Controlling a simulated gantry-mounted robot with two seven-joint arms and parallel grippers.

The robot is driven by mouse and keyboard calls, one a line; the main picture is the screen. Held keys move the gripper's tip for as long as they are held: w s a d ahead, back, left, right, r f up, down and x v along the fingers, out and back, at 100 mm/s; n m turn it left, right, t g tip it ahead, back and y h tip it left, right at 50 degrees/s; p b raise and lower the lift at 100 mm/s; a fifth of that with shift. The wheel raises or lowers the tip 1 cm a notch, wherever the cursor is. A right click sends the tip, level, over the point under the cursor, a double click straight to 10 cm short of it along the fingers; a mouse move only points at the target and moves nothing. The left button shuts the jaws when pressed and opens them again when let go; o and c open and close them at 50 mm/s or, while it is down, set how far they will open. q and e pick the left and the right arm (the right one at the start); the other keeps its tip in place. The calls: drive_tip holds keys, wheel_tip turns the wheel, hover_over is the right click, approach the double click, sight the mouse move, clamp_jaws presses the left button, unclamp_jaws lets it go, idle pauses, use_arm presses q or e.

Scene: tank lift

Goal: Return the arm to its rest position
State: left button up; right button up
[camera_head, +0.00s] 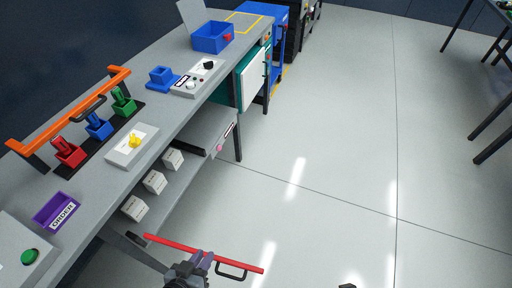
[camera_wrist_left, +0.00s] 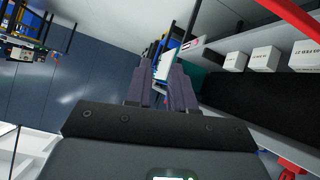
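My left gripper (camera_head: 204,258) is low in the head view, beside the workbench. It overlaps a red bar (camera_head: 168,244) in the picture; I cannot tell from that view whether they touch. In the left wrist view its two purple fingers (camera_wrist_left: 160,88) stand apart with a gap and nothing held between them. The red bar also shows at the top right of that view (camera_wrist_left: 290,12), apart from the fingers. A small dark part (camera_head: 348,286) at the bottom edge of the head view may belong to my right arm; its fingers are hidden.
The grey workbench (camera_head: 84,204) runs along the left, with red, blue and green holders, an orange rail (camera_head: 70,105), a purple tray (camera_head: 56,211) and a blue bin (camera_head: 212,38). White boxes (camera_head: 155,182) stand on its lower shelf.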

use_arm(q)
drive_tip(key=s+a+f+g+y, duration=0.2)
drive_tip(key=s+a+g+y, duration=0.1)
drive_tip(key=s+a+g, duration=0.5)
wheel_tip(320, 180, up, 38)
drive_tip(key=s+d+t+p, duration=0.1)
drive_tip(key=p, duration=3.7)
wheel_tip(320, 180, down, 66)
drive_tip(key=b, duration=6.5)
drive_tip(key=shift+m+b, duration=0.4)
